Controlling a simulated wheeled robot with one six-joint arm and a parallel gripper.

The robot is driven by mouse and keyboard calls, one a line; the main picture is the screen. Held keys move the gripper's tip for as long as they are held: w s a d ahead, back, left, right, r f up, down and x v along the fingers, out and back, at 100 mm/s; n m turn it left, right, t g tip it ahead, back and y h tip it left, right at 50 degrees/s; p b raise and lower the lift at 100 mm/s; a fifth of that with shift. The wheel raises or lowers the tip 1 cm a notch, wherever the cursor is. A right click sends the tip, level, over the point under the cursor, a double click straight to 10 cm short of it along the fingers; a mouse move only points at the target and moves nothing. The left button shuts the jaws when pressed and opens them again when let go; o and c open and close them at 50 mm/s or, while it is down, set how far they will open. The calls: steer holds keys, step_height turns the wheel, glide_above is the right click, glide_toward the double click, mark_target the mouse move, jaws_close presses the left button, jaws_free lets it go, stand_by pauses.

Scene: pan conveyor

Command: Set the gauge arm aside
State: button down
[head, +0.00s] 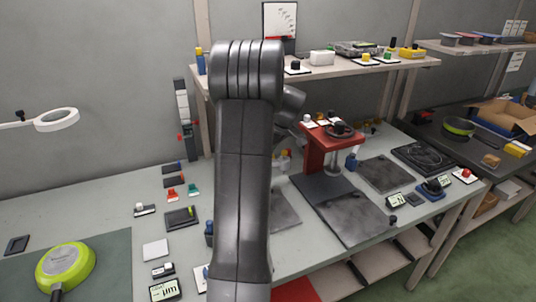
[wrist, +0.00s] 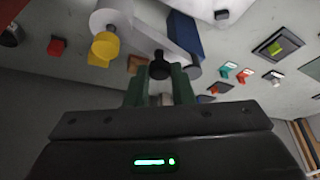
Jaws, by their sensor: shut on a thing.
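In the wrist view my gripper (wrist: 160,78) has its two dark green fingers closed around a small black knob (wrist: 160,62). The knob sits on a light grey flat bar, which looks like the gauge arm (wrist: 184,62). The bar runs up and left to a pale round part (wrist: 108,18). A dark blue block (wrist: 185,34) is beside the bar; I cannot tell whether they touch. In the head view my own arm hides the gripper and the gauge arm.
A yellow knob (wrist: 105,46) is left of the bar in the wrist view. In the head view, a red press (head: 322,150) stands right of my arm. A green pan (head: 66,265) lies on a mat at left. Bare bench (head: 100,212) shows behind the pan.

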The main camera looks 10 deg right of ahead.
steer(key=shift+w+n, duration=0.4)
steer(key=shift+n, duration=0.2)
steer(key=c, duration=1.3)
jaws_free()
steer(key=shift+o, duration=0.2)
steer(key=shift+d+r, duration=0.1)
steer(key=v, duration=1.3)
steer(key=shift+w+d+r+b, duration=0.2)
steer(key=shift+d+r+b, duration=0.05)
steer(key=shift+r+b, duration=0.15)
steer(key=shift+f, duration=0.15)
steer(key=shift+g, duration=0.3)
steer(key=x, duration=1.3)
steer(key=shift+w+a+f+p, duration=0.1)
steer(key=shift+a+f+p, duration=0.2)
steer(key=shift+a+p, duration=0.05)
